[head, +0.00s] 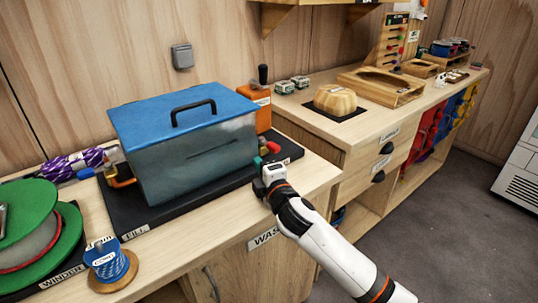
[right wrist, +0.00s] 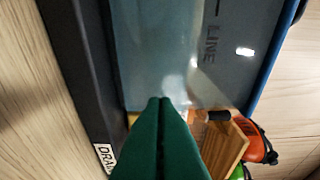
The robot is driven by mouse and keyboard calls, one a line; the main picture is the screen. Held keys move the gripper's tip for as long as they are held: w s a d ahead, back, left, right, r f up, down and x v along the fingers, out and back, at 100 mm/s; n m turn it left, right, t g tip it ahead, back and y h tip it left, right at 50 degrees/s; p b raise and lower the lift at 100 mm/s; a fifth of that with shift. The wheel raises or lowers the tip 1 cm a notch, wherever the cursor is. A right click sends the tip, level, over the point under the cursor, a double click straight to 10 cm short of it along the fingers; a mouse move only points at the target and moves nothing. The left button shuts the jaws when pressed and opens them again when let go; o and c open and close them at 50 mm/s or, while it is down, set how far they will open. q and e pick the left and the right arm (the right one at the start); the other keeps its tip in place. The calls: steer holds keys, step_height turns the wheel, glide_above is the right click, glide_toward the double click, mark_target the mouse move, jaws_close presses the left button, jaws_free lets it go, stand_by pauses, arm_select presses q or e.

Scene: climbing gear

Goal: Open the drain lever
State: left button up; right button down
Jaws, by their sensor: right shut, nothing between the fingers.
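A clear wash tank with a blue lid (head: 185,112) stands on a black tray (head: 140,212). A small red part (head: 273,147) shows at its right end, close to my right gripper; I cannot tell if it is the drain lever. My right gripper (head: 258,161) has green fingers, shut and empty, close to the tank's right end. In the right wrist view the shut fingers (right wrist: 162,140) point at the tank wall (right wrist: 160,50) and cover what lies behind them. A partly hidden drain label (right wrist: 104,155) is on the tray edge there. My left gripper is not in view.
An orange box with a black handle (head: 262,97) stands behind the tank's right end. A fill label (head: 136,232) is on the tray front. A green reel (head: 30,225) and blue spool (head: 107,262) stand at left. The bench front right of the tray is clear.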

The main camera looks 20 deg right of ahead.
mark_target(268, 144)
steer(key=shift+w+a, duration=0.15)
steer(key=shift+w, duration=0.95)
steer(key=shift+w+d, duration=0.25)
steer(key=shift+d, duration=0.4)
steer(key=shift+w+d, duration=0.25)
steer(key=shift+d, duration=0.35)
steer(key=shift+w+d, duration=0.25)
steer(key=shift+d, duration=0.4)
steer(key=shift+p, duration=0.3)
